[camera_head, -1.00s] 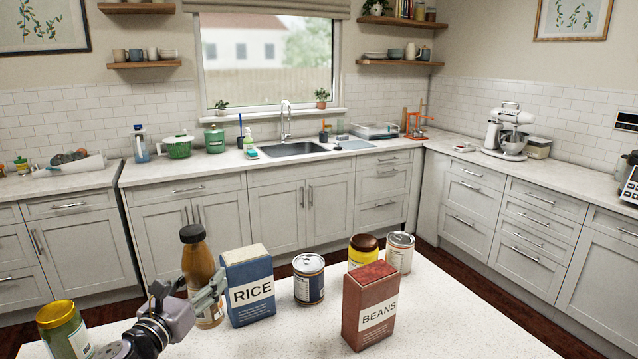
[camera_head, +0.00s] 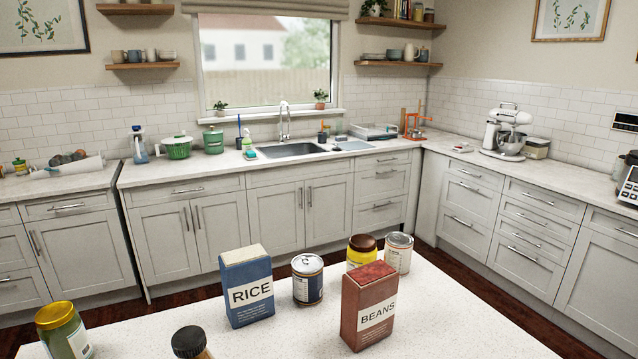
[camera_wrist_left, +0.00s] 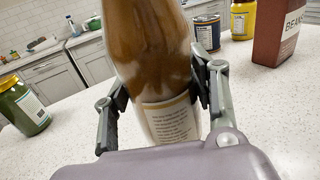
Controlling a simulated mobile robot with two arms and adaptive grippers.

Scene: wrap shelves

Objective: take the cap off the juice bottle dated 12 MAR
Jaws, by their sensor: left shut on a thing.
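A brown juice bottle (camera_wrist_left: 160,50) fills the middle of the left wrist view, with a pale label of small print. No date can be read on it. My left gripper (camera_wrist_left: 160,88) is shut on the bottle, one finger on each side, around and just above the label. In the head view only the top of the bottle (camera_head: 205,353) shows at the bottom edge, with its dark cap (camera_head: 188,341) on. My left gripper is out of the head view. My right gripper is in neither view.
On the white counter (camera_head: 440,325) stand a blue rice box (camera_head: 247,288), a blue can (camera_head: 307,280), a red beans box (camera_head: 369,307), a yellow jar (camera_head: 362,250) and a pale can (camera_head: 398,251). A green jar (camera_head: 65,330) stands at left. The front right counter is clear.

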